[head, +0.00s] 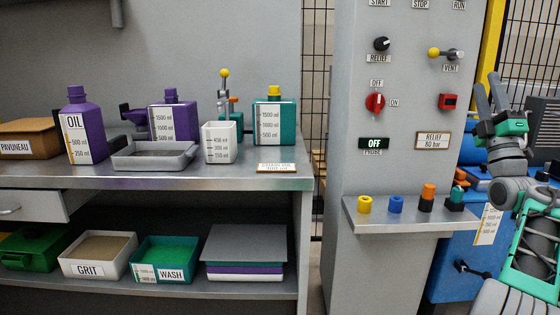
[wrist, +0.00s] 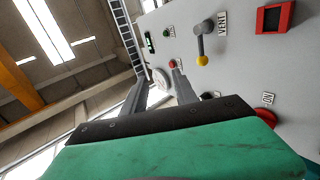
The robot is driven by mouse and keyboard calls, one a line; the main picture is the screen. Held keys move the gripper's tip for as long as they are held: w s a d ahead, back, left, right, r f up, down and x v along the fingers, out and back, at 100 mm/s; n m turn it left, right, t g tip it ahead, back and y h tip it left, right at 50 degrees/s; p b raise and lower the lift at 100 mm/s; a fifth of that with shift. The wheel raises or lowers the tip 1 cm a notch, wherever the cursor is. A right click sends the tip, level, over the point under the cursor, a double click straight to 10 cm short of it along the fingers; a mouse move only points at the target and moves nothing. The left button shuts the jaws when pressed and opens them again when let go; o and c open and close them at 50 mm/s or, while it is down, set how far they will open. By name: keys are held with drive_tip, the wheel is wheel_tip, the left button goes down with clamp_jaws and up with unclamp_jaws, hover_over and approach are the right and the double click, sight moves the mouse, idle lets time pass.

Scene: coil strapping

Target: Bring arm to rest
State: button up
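My gripper (head: 489,92) is at the right of the head view, raised in front of the right side of the grey control panel (head: 400,200). Its two grey fingers point upward and stand apart, with nothing visible between them. In the wrist view the fingers of my gripper (wrist: 159,77) also stand apart and empty. My arm, grey with green parts, is bent upward along the right edge of the head view.
The panel carries a red knob (head: 375,103) and a yellow-tipped vent lever (head: 445,53). Its shelf (head: 400,221) holds several coloured fittings. A blue machine (head: 450,260) stands behind my arm. A bench (head: 210,180) with containers is at left.

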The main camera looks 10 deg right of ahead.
drive_tip(key=w+a+r+m+g+y+p, duration=0.1)
drive_tip(key=w+a+r+m+g+p, duration=0.15)
drive_tip(key=w+a+p, duration=0.35)
drive_tip(key=w+a+r+m+g+y+p, duration=0.1)
drive_tip(key=w+a+m+g+p, duration=0.15)
drive_tip(key=w+a+p, duration=0.4)
drive_tip(key=w+a+f+m+g+y+p, duration=0.15)
drive_tip(key=a+g+p, duration=0.3)
drive_tip(key=a, duration=0.45)
drive_tip(key=w+a+f+m+g+y+p, duration=0.1)
drive_tip(key=a+m+g+p, duration=0.15)
drive_tip(key=a+p, duration=0.45)
drive_tip(key=s+a+f+m+g+y+p, duration=0.1)
drive_tip(key=s+a+f+m+g+p, duration=0.1)
drive_tip(key=s+a+f+g+p, duration=0.4)
drive_tip(key=s+a+f+m+g+y+p, duration=0.1)
drive_tip(key=s+a+f+g+p, duration=0.15)
drive_tip(key=s+a, duration=0.7)
drive_tip(key=s+a+f+m+g+p, duration=0.1)
drive_tip(key=s+a+f+g+p, duration=0.1)
drive_tip(key=s, duration=0.6)
drive_tip(key=s+a+f+m+g+p, duration=0.2)
drive_tip(key=s+f+p, duration=0.1)
drive_tip(key=s, duration=0.5)
drive_tip(key=shift+s, duration=0.2)
drive_tip(key=shift+f+g+h, duration=0.1)
drive_tip(key=shift+g+h, duration=0.15)
